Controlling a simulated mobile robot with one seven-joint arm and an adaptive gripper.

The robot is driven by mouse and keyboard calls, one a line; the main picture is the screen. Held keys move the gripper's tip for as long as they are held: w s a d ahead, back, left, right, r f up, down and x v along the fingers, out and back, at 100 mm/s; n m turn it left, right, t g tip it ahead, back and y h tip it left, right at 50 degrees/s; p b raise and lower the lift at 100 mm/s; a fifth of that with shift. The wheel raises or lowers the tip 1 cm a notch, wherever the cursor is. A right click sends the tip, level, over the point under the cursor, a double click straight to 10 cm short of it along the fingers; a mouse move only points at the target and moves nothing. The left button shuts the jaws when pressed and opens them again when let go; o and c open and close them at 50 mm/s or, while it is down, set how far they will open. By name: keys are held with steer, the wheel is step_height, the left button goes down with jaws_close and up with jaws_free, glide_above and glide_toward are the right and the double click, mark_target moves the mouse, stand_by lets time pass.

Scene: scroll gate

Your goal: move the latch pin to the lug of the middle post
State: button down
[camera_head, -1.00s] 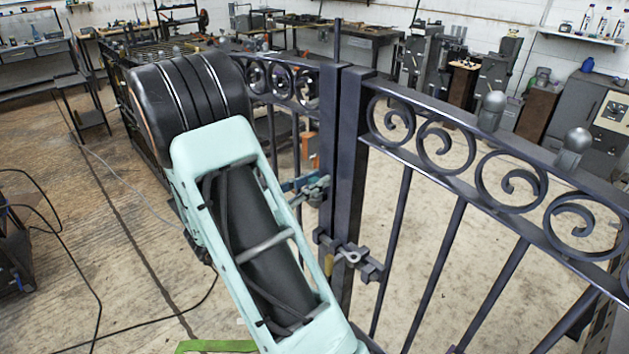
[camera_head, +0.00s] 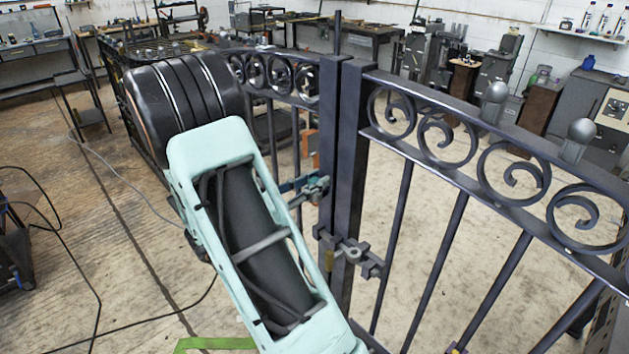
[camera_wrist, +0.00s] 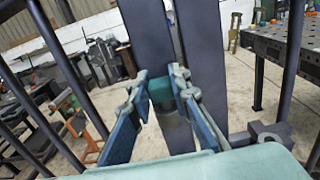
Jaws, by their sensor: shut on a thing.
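My gripper (camera_wrist: 162,98) is in front of two dark gate posts in the wrist view. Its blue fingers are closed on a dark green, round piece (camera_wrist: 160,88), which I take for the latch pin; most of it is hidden. In the head view the gripper (camera_head: 310,187) is beside the middle posts (camera_head: 352,140), partly behind my pale green arm. A metal bracket with a lug (camera_head: 350,252) crosses the posts lower down. A bracket with a hole also shows at right in the wrist view (camera_wrist: 268,135). I cannot tell whether the held piece touches the posts.
The scrolled gate leaf (camera_head: 480,170) with round finials (camera_head: 578,140) runs to the right. Another scrolled leaf (camera_head: 275,80) runs behind my arm. Workbenches (camera_head: 350,38) and machines line the back wall. The floor at left has cables (camera_head: 85,260) and a green strip (camera_head: 215,343).

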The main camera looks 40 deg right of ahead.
steer(key=shift+f, duration=0.15)
steer(key=c, duration=1.7)
jaws_free()
steer(key=a, duration=0.8)
steer(key=s+a, duration=0.1)
steer(key=a, duration=0.3)
